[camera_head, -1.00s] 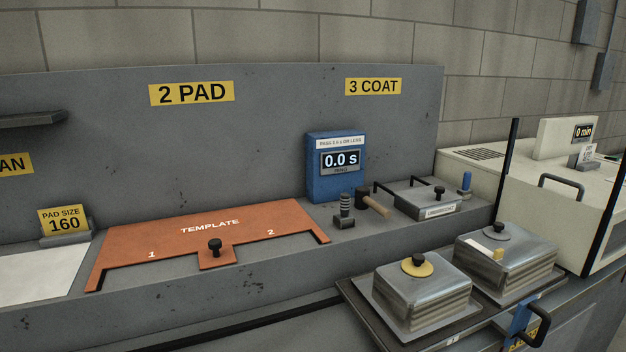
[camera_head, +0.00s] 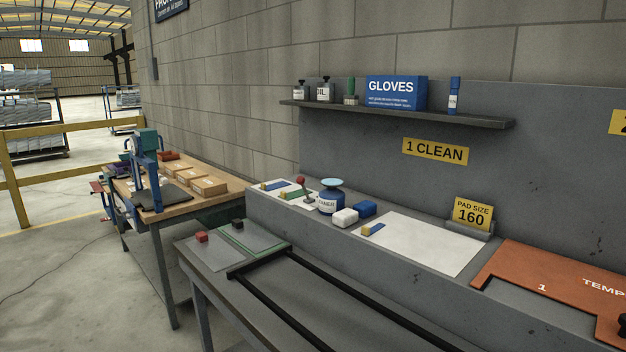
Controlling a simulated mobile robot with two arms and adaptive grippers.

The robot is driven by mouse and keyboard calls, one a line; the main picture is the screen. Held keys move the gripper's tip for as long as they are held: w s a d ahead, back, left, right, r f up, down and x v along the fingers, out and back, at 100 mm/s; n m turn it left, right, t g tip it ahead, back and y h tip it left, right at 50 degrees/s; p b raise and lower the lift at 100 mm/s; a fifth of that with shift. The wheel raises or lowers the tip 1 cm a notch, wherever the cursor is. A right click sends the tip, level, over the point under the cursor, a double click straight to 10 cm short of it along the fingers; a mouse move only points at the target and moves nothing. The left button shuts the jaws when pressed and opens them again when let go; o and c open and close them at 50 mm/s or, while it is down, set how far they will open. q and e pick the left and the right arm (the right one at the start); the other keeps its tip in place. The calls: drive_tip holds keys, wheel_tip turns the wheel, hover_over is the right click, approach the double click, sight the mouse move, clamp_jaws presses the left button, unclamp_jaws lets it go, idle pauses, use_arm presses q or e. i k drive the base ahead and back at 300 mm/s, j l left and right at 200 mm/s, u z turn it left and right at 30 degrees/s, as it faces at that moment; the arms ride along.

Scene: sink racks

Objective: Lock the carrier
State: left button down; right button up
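I do not see a part that I can clearly name as the carrier in the head view now. Two dark rails (camera_head: 292,309) run along the grey lower bench from a cross bar near its left end toward the bottom right, where the frame cuts them off. Nothing stands on the stretch of rail in view. Neither my left nor my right gripper is in view.
Two thin plates with a red knob (camera_head: 202,237) and a dark knob (camera_head: 238,224) lie at the lower bench's left end. The raised ledge holds a white sheet (camera_head: 425,243) and an orange template (camera_head: 540,285). A wooden-topped table (camera_head: 228,187) stands left; open floor lies beyond.

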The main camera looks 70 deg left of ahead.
sight(300, 180)
drive_tip(key=u, duration=2.25)
drive_tip(key=i+j+u, duration=0.1)
drive_tip(key=j, duration=0.65)
